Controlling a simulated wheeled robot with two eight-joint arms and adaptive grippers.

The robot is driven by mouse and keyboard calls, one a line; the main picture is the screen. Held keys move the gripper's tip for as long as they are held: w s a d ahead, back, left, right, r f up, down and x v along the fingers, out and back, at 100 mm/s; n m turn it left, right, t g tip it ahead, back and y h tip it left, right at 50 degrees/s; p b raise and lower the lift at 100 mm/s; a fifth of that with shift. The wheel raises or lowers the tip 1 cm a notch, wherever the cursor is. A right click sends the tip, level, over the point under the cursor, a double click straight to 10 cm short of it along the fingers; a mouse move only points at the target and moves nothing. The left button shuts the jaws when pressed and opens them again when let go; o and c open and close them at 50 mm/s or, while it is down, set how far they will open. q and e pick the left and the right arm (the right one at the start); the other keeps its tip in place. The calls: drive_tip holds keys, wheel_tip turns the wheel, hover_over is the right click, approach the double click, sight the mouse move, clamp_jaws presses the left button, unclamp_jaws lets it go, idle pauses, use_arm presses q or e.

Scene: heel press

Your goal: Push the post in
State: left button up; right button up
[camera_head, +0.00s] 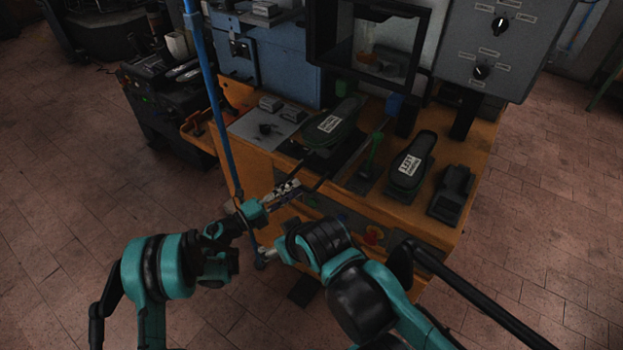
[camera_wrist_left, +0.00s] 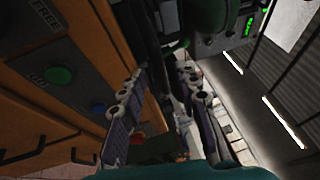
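On the orange bench (camera_head: 400,215), a slim green upright piece (camera_head: 372,155) stands between two dark shoe-shaped forms; I cannot tell if it is the post. One form (camera_head: 333,125) is at the left, and the other (camera_head: 410,165) at the right carries a white label. My left gripper (camera_head: 286,190) is low at the bench's front left. In the left wrist view its two fingers (camera_wrist_left: 160,85) stand apart, with dark parts beyond and no held thing seen.
A blue pole (camera_head: 212,90) slants down past my left gripper. A dark frame (camera_head: 370,45) and a grey control box (camera_head: 500,40) stand behind. Floor is clear at right.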

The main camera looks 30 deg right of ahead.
use_arm(q)
drive_tip(key=d+r+b, duration=0.1)
drive_tip(key=d, duration=0.5)
drive_tip(key=shift+d, duration=0.2)
drive_tip(key=shift+r, duration=0.1)
clamp_jaws()
